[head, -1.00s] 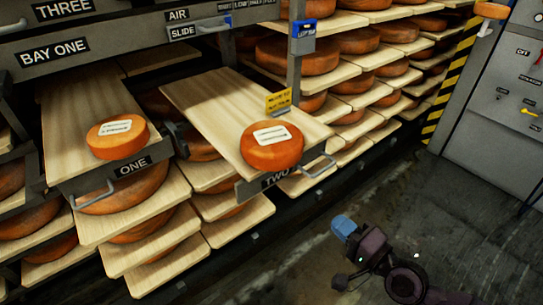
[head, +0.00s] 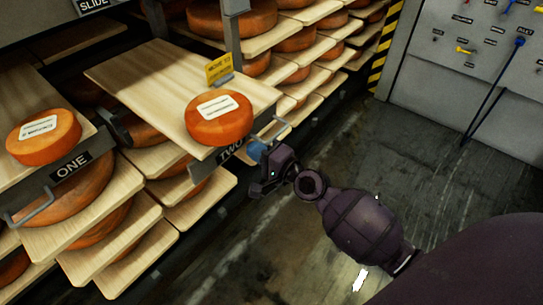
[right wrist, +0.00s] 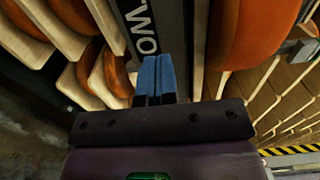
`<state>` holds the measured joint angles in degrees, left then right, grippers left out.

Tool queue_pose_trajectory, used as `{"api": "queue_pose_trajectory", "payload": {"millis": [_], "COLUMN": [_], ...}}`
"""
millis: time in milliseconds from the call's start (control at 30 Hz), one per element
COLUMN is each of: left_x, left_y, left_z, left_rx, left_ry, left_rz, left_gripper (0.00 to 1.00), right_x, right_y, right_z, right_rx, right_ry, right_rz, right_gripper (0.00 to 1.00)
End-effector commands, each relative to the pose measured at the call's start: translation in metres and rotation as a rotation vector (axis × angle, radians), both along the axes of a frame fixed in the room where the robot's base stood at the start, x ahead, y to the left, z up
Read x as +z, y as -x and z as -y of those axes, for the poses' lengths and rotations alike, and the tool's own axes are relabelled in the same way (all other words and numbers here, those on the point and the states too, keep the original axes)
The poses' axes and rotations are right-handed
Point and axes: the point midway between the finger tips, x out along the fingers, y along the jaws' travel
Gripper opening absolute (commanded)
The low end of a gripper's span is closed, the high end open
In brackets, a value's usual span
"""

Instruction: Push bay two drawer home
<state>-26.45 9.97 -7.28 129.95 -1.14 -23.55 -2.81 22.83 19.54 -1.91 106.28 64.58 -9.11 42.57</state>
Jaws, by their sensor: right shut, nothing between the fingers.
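The bay two drawer (head: 140,85) is a pale wooden board on runners that sticks out from the rack. An orange cheese wheel (head: 219,128) with a white label rests on it. Its grey front carries the TWO plate (head: 232,148) and a metal handle (head: 275,131). The plate also shows close up in the right wrist view (right wrist: 139,24). My right gripper (head: 257,150) is at the front, beside the plate, its blue fingertips together (right wrist: 153,78) and empty. I cannot tell whether they touch the front. My left gripper is out of view.
The bay one drawer (head: 68,170) with its cheese wheel (head: 43,137) stands out at the left. A yellow sign (head: 219,68) is by the rack post. Shelves of cheese lie below and behind. A grey cabinet (head: 460,70) stands at the right; the floor (head: 330,130) between is clear.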

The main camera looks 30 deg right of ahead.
Motion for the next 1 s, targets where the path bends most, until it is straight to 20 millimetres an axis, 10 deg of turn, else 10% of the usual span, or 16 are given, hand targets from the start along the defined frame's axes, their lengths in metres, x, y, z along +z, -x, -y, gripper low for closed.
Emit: {"api": "queue_pose_trajectory", "payload": {"millis": [1000], "left_x": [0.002], "left_y": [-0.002], "left_z": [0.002], "left_rx": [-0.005], "left_ry": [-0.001], "left_rz": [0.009], "left_gripper": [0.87], "right_x": [0.000], "right_y": [-0.049], "right_z": [-0.018], "right_rx": [0.000], "right_ry": [-0.001], "right_rz": [0.001], "right_gripper": [0.00]}}
